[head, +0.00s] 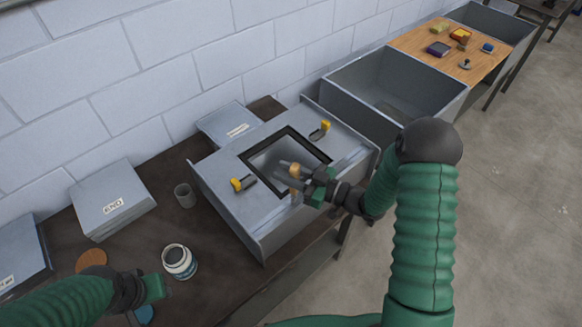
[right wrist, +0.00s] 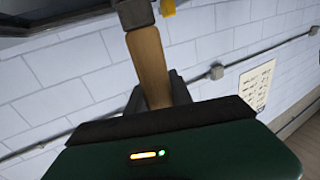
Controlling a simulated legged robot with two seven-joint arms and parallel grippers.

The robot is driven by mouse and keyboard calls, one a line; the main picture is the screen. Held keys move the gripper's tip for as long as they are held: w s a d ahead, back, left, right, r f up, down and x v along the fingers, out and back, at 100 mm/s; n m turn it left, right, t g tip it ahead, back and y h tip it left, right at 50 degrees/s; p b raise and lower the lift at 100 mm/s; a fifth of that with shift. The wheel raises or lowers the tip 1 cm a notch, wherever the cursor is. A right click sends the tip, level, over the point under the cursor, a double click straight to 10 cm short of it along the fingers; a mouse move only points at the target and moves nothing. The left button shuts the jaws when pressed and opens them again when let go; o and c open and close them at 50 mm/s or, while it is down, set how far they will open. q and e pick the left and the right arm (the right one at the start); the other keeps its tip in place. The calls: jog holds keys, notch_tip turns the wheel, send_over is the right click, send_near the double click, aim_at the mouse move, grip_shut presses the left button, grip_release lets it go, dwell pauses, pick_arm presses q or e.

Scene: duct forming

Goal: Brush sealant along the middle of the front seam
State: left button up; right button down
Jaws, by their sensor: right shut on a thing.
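The grey sheet-metal duct (head: 225,200) lies on the dark bench, with a square, dark-rimmed opening in its top. Its front side faces the bench's near edge. My right gripper (head: 300,178) is over the duct's front part, near the opening. It is shut on the wooden handle of the brush (right wrist: 148,65), whose metal collar shows at the top of the right wrist view. The bristles and any contact with the seam are hidden. An open white jar (head: 179,262) stands left of the duct. My left gripper (head: 155,288) is beside the jar; its fingers are not clear.
Two yellow-handled tools (head: 243,183) (head: 320,131) rest on the duct's top. A grey cup (head: 185,195) and a stack of labelled panels (head: 112,200) stand to the left. A large open grey bin (head: 350,105) is behind right. Bare floor lies at the right.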

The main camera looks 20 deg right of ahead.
jog(key=shift+a, duration=0.15)
jog(key=shift+s+a, duration=0.3)
jog(key=shift+a, duration=0.4)
jog(key=shift+s+a, duration=0.3)
jog(key=shift+a, duration=0.4)
jog(key=shift+a+f, duration=0.1)
jog(key=shift+s+a+f+b, duration=0.1)
jog(key=shift+s+a+b, duration=0.2)
jog(key=shift+a, duration=0.4)
jog(key=shift+s+a+f+b, duration=0.1)
jog(key=shift+s+a, duration=0.25)
jog(key=shift+a, duration=0.3)
jog(key=shift+a+r, duration=0.1)
